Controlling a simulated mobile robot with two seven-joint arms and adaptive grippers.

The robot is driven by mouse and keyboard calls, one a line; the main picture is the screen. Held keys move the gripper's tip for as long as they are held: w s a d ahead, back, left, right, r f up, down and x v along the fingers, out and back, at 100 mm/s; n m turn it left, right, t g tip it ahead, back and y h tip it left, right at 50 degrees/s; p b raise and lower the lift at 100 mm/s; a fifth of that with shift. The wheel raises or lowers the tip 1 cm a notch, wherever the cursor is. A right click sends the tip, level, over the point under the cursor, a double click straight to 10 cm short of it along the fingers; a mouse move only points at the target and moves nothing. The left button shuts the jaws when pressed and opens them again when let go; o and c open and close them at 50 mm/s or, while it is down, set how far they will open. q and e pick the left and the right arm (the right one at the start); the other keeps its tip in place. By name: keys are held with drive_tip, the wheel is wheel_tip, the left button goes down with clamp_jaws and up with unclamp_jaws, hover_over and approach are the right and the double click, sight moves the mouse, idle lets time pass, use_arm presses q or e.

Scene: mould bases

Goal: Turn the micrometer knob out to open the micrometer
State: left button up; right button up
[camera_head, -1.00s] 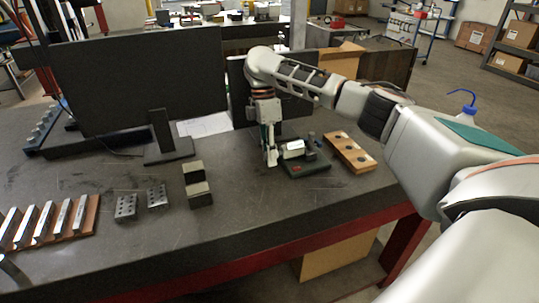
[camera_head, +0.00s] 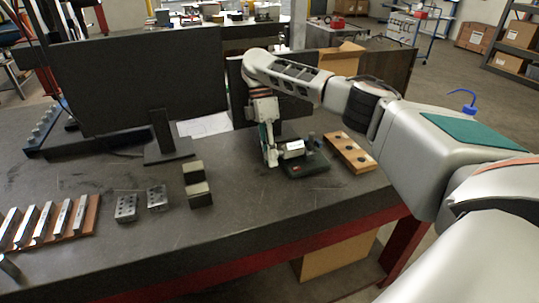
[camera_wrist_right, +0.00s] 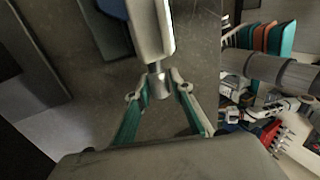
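The micrometer (camera_head: 292,149) has a pale body and sits on a dark green stand (camera_head: 305,166) on the bench, right of centre in the head view. In the right wrist view its pale body (camera_wrist_right: 152,28) comes down from the top and ends in a silver knob (camera_wrist_right: 158,82). My right gripper (camera_head: 271,160) reaches down at the left end of the micrometer. In the right wrist view its green-sided fingers (camera_wrist_right: 160,88) flank the knob closely and appear shut on it. A grey piece at the lower left edge of the head view appears to be my left gripper (camera_head: 8,266); its fingers cannot be made out.
A wooden block with dark holes (camera_head: 351,152) lies just right of the stand. A black monitor (camera_head: 140,80) stands behind left. Two dark blocks (camera_head: 197,190), two perforated blocks (camera_head: 126,208) and a rack of metal bars (camera_head: 45,228) lie to the left. The front middle bench is clear.

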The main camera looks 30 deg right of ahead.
drive_tip(key=shift+o, duration=0.7)
drive_tip(key=v, duration=0.7)
drive_tip(key=shift+r, duration=0.25)
drive_tip(key=shift+w, duration=0.15)
